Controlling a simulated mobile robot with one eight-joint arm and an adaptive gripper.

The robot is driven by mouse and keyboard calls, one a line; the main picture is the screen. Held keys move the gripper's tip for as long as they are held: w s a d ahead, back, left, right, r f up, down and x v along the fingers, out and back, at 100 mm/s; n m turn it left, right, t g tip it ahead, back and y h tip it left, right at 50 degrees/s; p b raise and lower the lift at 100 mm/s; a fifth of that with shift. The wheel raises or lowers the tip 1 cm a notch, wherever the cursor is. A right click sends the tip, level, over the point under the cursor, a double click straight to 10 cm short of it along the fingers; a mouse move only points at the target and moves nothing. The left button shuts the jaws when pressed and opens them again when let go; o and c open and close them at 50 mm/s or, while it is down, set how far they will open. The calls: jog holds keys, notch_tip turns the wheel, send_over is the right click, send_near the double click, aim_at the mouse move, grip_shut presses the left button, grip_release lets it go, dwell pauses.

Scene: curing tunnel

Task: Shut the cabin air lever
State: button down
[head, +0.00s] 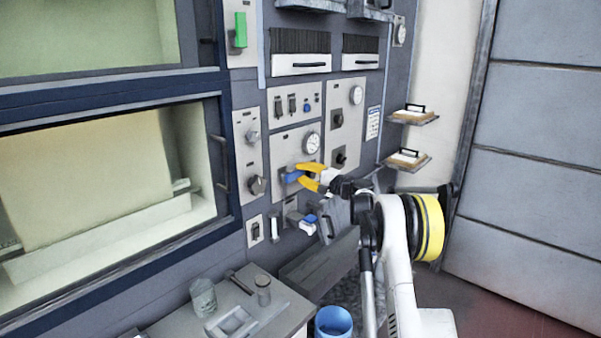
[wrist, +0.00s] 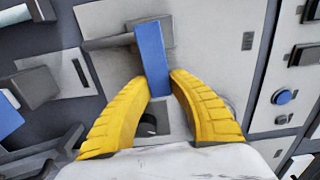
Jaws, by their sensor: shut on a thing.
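A blue lever (head: 291,177) sticks out from a grey panel (head: 284,147) on the machine front, below a round dial. In the wrist view the blue lever (wrist: 152,55) runs down from a grey bracket (wrist: 125,40) into the gap between my fingers. My gripper (head: 299,174) has two yellow fingers, one on each side of the lever's free end. In the wrist view the gripper (wrist: 158,86) is shut on that end. No label on the lever can be read.
Another blue-ended handle (head: 309,219) sits lower on the front. A dark knob (wrist: 150,126) lies below the held lever. A bench (head: 287,312) with a glass and a blue bucket (head: 333,322) stand below. Two small shelves (head: 413,118) jut out at the right.

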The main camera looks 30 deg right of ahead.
jog(key=shift+f+m, duration=0.25)
jog(key=shift+m, duration=0.15)
jog(key=c, duration=1.2)
grip_release()
jog(key=v, duration=1.2)
jog(key=shift+a, duration=0.1)
